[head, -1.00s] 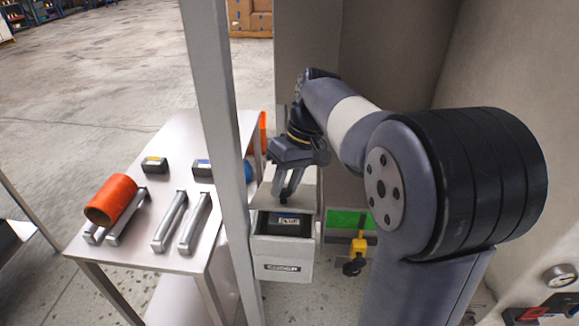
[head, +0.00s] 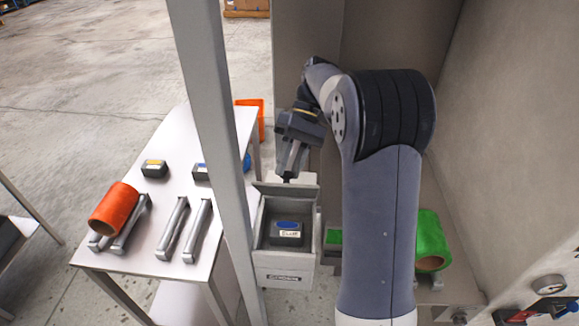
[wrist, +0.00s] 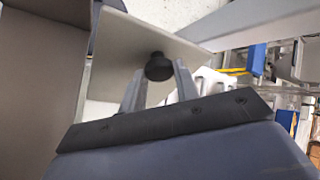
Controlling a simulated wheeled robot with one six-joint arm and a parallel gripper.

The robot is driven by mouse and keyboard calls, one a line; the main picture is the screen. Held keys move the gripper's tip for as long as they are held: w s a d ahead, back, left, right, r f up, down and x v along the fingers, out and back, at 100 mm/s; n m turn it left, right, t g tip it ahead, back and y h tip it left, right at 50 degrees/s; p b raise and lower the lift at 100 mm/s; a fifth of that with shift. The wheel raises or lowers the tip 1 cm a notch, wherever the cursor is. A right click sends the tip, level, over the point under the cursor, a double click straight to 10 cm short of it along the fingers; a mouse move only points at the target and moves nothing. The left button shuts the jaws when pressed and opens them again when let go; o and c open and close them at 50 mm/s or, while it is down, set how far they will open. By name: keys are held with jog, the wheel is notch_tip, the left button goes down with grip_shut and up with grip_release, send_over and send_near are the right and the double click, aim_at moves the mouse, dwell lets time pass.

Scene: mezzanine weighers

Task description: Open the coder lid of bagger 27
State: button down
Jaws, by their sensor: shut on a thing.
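The coder (head: 286,277) is a pale grey box with a dark label on its front, right of the grey post in the head view. Its lid (head: 287,188) stands raised at the back edge, so the inside shows. A dark cassette with a blue oval and a white label (head: 287,233) sits in it. My gripper (head: 288,176) is behind and above the box, at the raised lid. In the wrist view its fingers are shut on a round black knob (wrist: 158,66) on the pale lid plate (wrist: 140,50).
A grey post (head: 212,130) stands close left of the coder. A steel table (head: 150,235) beyond it holds an orange roll (head: 115,208), metal bars and two small cassettes. A green roll (head: 430,240) lies at the right, near a wall.

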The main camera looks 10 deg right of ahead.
jog(key=shift+w, duration=0.1)
dwell(0.3)
jog(key=c, duration=1.1)
grip_release()
jog(key=shift+o, duration=0.2)
